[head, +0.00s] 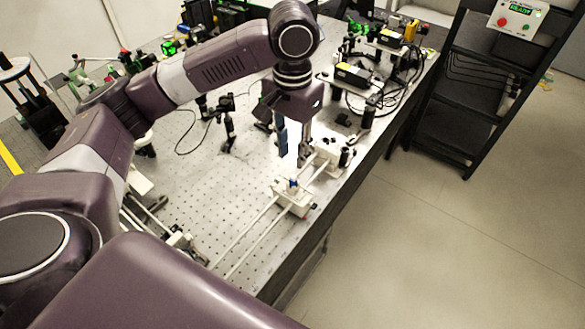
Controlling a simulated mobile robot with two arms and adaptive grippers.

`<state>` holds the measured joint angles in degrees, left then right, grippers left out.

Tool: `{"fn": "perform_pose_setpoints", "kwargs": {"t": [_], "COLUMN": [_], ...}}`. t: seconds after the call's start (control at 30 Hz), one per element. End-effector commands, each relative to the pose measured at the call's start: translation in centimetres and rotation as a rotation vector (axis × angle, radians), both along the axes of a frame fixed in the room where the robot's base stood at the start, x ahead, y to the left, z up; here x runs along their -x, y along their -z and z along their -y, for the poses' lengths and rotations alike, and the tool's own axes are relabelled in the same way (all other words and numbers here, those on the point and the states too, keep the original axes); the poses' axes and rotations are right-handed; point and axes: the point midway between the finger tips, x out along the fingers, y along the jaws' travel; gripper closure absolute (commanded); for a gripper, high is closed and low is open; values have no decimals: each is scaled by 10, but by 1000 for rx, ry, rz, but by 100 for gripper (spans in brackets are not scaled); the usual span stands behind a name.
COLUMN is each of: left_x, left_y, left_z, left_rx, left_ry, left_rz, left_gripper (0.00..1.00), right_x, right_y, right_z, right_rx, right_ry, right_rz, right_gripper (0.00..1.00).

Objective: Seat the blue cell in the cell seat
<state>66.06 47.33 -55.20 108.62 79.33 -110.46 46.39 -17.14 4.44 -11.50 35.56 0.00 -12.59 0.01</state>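My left gripper (284,132) hangs from the wrist over the right part of the bench, pointing down. A narrow dark-blue upright piece shows at its lower end; I cannot tell whether this is a finger or something held. Below it and apart from it, a small blue piece (293,184) stands on a white block (291,199) across two rails. It may be the blue cell, but it is too small to be sure. I cannot make out the cell seat. My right gripper is not in view.
The perforated bench top (215,183) is mostly clear at left of the rails (243,236). A post-mounted device (228,128) with a cable stands mid-bench. Optics and a yellow-labelled box (352,75) crowd the back right. A dark rack (465,105) stands right of the bench.

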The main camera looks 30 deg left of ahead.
Motion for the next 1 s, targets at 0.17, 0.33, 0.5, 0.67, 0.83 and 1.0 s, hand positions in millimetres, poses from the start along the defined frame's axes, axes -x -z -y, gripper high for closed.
{"fn": "perform_pose_setpoints", "kwargs": {"t": [0.17, 0.33, 0.5, 0.67, 0.83, 1.0], "left_x": [-1, 0, 0, 0, 0, 0], "left_y": [-30, -41, -43, -43, -43, -60], "left_z": [0, 0, 0, 0, 0, 0], "left_rx": [0, 0, 0, 0, 0, 0], "left_ry": [-1, -1, -1, -1, -1, -1], "left_rz": [2, -1, -2, -1, -1, 0], "left_gripper": [73, 73, 73, 73, 73, 73], "right_x": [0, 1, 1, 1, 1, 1], "right_y": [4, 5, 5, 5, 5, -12], "right_z": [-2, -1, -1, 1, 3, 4], "right_rx": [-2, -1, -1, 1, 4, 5], "right_ry": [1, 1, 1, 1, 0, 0], "right_rz": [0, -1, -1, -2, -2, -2], "right_gripper": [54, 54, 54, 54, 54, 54]}}
